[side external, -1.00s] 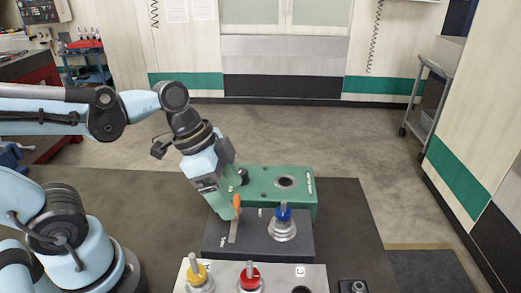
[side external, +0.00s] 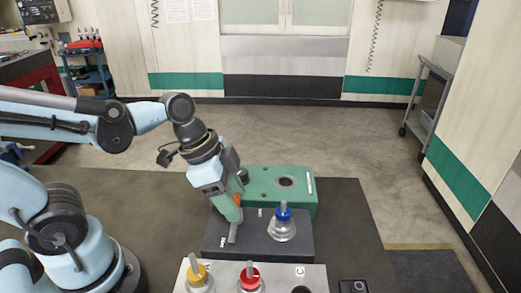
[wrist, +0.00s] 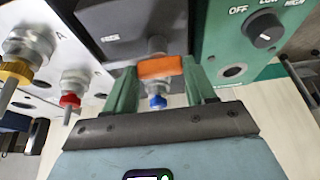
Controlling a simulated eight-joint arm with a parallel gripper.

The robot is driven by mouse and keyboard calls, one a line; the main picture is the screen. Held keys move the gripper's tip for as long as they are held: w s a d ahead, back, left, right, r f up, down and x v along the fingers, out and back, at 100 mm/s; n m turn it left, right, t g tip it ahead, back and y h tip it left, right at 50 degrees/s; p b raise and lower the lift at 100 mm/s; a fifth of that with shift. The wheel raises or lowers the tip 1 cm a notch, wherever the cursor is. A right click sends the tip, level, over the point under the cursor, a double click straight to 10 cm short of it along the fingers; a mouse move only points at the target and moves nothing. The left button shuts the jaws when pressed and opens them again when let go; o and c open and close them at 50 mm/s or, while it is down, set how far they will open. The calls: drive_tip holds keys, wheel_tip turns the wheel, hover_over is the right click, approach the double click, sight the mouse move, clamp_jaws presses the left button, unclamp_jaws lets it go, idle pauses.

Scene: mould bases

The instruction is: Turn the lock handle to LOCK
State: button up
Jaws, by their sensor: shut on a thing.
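The orange lock handle (wrist: 160,67) sits between the two green fingers of my gripper (wrist: 159,72) in the wrist view. My gripper is shut on it. In the side view my gripper (side external: 232,211) is low over the dark block (side external: 262,244), and only a small orange patch of the handle (side external: 242,176) shows beside the fingers. A grey metal bar (side external: 233,232) shows below the fingertips. Small pale labels are on the block, but I cannot read them, so the handle's setting cannot be told.
A blue-ringed fitting (side external: 283,226) stands on the dark block, close right of my gripper. Yellow (side external: 197,274) and red (side external: 249,275) fittings stand on a light plate in front. A green block (side external: 278,182) with a dial lies behind.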

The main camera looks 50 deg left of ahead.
drive_tip(key=shift+n, duration=0.3)
drive_tip(key=n, duration=0.2)
drive_tip(key=n+t+y, duration=0.1)
drive_tip(key=n, duration=0.1)
drive_tip(key=shift+d+y, duration=0.2)
drive_tip(key=shift+y, duration=0.1)
drive_tip(key=n+y, duration=0.1)
drive_tip(key=n, duration=0.3)
drive_tip(key=shift+d+n+y, duration=0.1)
drive_tip(key=shift+n+y, duration=0.3)
drive_tip(key=n, duration=0.2)
drive_tip(key=n+y, duration=0.1)
drive_tip(key=n, duration=0.1)
drive_tip(key=shift+d+y, duration=0.1)
drive_tip(key=shift+y, duration=0.2)
drive_tip(key=shift+d+n+g+y, duration=0.1)
drive_tip(key=shift+n+g+y, duration=0.45)
drive_tip(key=shift+n, duration=1.65)
drive_tip(key=shift+y, duration=0.25)
drive_tip(key=o, duration=1)
drive_tip(key=shift+o, duration=0.2)
